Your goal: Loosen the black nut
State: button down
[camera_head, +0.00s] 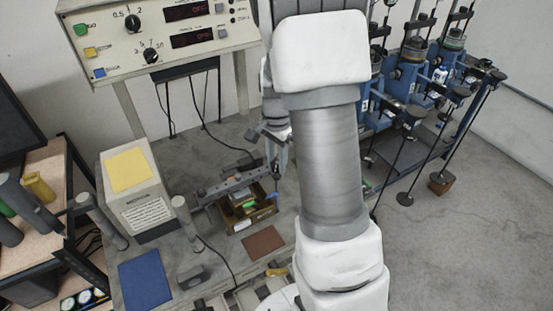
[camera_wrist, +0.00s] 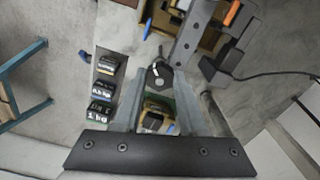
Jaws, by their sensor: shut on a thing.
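The black nut (camera_wrist: 159,76) shows in the wrist view as a dark faceted piece with a pale pin or stud at its middle. It sits at the near end of a grey perforated bar (camera_wrist: 193,32). My gripper (camera_wrist: 160,82) has its two grey fingers on either side of the nut, and it is shut on it. In the head view my white and grey arm covers part of the work area. My gripper shows only in part beside it, above the bench near the bar (camera_head: 230,187). I cannot make out the nut in the head view.
A wooden box (camera_head: 235,227) with small coloured things stands under the bar. Black labelled weights (camera_wrist: 101,89) lie left of my fingers in the wrist view. A control panel (camera_head: 160,35) stands at the back, a white box (camera_head: 133,185) at the left. Blue stands with rods (camera_head: 408,75) are at the right.

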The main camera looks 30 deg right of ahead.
dwell(0.3)
jog(key=n+b, duration=0.2)
jog(key=n, duration=0.2)
jog(key=shift+f+n, duration=0.1)
jog(key=shift+n, duration=0.3)
jog(key=n+b, duration=0.2)
jog(key=n, duration=0.2)
jog(key=shift+d+n, duration=0.1)
jog(key=shift+n, duration=0.2)
jog(key=n+b, duration=0.1)
jog(key=n, duration=0.3)
jog(key=shift+n, duration=2.2)
jog(key=shift+b, duration=0.3)
jog(key=shift+c, duration=2.3)
grip_release()
